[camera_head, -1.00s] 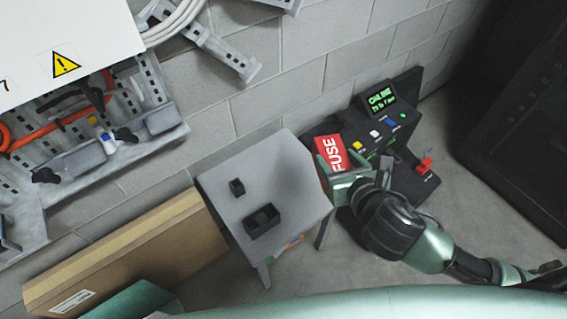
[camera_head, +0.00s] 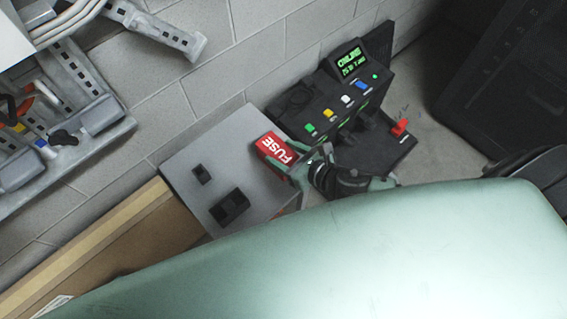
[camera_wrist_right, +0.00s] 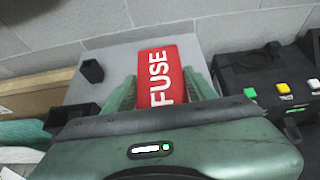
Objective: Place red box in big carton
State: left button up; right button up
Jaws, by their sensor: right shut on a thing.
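The red box (camera_head: 275,148), marked FUSE, is held between the fingers of my right gripper (camera_head: 294,160). In the head view it overlaps the right edge of the grey table. In the right wrist view the red box (camera_wrist_right: 161,77) stands out between the two green fingers of the right gripper (camera_wrist_right: 160,92). A big brown carton (camera_head: 120,244) lies at the lower left beside the table; part of it is hidden by my own green body.
The grey table (camera_head: 225,150) carries a small black block (camera_head: 201,174) and a larger black holder (camera_head: 229,207). A black console (camera_head: 335,100) with coloured buttons and a red switch (camera_head: 399,127) stands to the right. A tool rack (camera_head: 70,130) hangs on the wall at left.

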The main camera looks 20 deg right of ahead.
jog(key=shift+f+b, duration=0.65)
jog(key=shift+f, duration=1.9)
jog(key=shift+f, duration=0.2)
jog(key=o, duration=1.6)
jog(key=shift+r, duration=0.1)
jog(key=shift+s+r, duration=0.1)
jog(key=shift+r, duration=0.05)
jog(key=v, duration=1.2)
